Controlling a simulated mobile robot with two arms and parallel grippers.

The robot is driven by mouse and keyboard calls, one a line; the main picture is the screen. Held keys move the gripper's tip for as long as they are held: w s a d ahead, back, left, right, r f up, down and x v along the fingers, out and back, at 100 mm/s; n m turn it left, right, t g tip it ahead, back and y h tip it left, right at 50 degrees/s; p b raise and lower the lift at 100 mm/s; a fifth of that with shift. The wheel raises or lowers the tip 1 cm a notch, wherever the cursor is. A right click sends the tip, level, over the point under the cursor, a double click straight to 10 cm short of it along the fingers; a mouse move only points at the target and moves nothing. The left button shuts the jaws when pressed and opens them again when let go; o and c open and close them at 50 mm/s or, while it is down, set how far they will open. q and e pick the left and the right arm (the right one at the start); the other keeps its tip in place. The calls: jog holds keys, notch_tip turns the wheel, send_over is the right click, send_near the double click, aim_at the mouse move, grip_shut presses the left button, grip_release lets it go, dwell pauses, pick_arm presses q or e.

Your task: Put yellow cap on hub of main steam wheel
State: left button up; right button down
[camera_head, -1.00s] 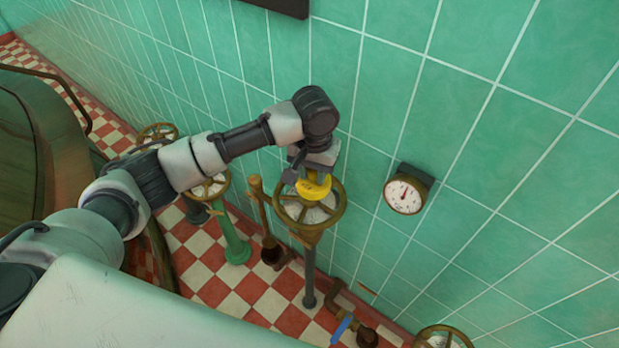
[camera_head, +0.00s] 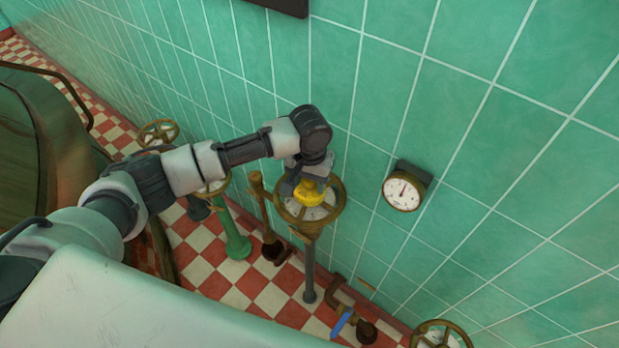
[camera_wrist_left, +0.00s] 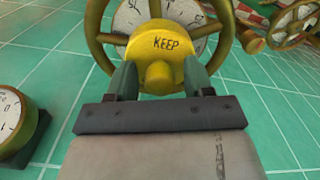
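The yellow cap (camera_head: 311,196), marked "KEEP" in the left wrist view (camera_wrist_left: 165,43), is held between the two fingers of my left gripper (camera_head: 304,184). The fingers (camera_wrist_left: 160,80) lie against its sides. The cap is over the middle of the brass-coloured main steam wheel (camera_head: 338,204), which stands on an upright pipe. The wheel's rim and spokes also show behind the cap in the left wrist view (camera_wrist_left: 100,58). The cap hides the hub, so I cannot tell whether it touches it. My right gripper is out of view.
A round gauge (camera_head: 403,192) sits on the green tiled wall right of the wheel. Other handwheels stand at the left (camera_head: 158,133) and at the bottom right (camera_head: 441,335). A green pipe (camera_head: 234,239) and a blue-handled valve (camera_head: 342,323) are low by the wall.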

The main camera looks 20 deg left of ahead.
pick_arm(q)
notch_tip(320, 180, up, 12)
jog(key=b, duration=0.2)
jog(key=shift+r, duration=0.15)
dwell(0.4)
dwell(0.3)
